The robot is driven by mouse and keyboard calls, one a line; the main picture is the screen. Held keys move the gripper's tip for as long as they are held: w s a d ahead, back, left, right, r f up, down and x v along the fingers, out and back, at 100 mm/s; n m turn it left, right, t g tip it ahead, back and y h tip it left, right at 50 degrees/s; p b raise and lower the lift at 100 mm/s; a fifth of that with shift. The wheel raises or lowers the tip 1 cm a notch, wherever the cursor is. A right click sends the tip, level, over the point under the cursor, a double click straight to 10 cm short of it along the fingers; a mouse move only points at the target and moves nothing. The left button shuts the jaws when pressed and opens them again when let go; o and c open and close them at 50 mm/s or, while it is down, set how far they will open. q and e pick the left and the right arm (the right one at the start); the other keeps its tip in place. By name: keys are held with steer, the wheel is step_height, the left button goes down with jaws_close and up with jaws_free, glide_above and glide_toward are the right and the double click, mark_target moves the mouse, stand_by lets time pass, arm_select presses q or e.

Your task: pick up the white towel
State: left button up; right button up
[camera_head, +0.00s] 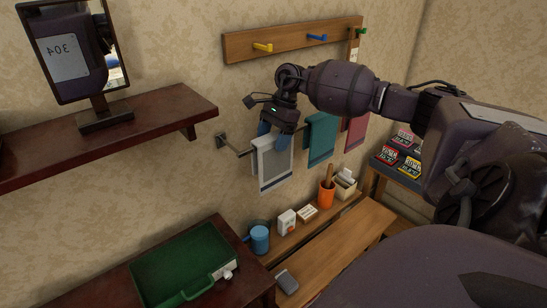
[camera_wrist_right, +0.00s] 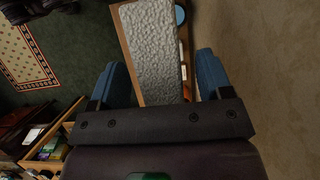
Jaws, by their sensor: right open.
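In the right wrist view the towel (camera_wrist_right: 153,40) is a pale, rough strip seen from above. My right gripper (camera_head: 273,138) is at the towel's top edge, pointing down. Its blue fingers are open, one on each side of the towel, and in the right wrist view gaps show between the towel and the fingers (camera_wrist_right: 161,84). My left gripper is not in view.
A teal towel (camera_head: 320,138) and a red towel (camera_head: 356,131) hang to the right. A peg board (camera_head: 290,42) is above. Below are a blue mug (camera_head: 259,239), an orange cup (camera_head: 326,194) and a wooden bench (camera_head: 340,246). A dark shelf (camera_head: 150,120) juts out at left.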

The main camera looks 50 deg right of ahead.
steer(key=shift+f, duration=0.25)
stand_by(0.4)
steer(key=c, duration=1.3)
steer(key=shift+o, duration=0.2)
steer(key=shift+r, duration=0.1)
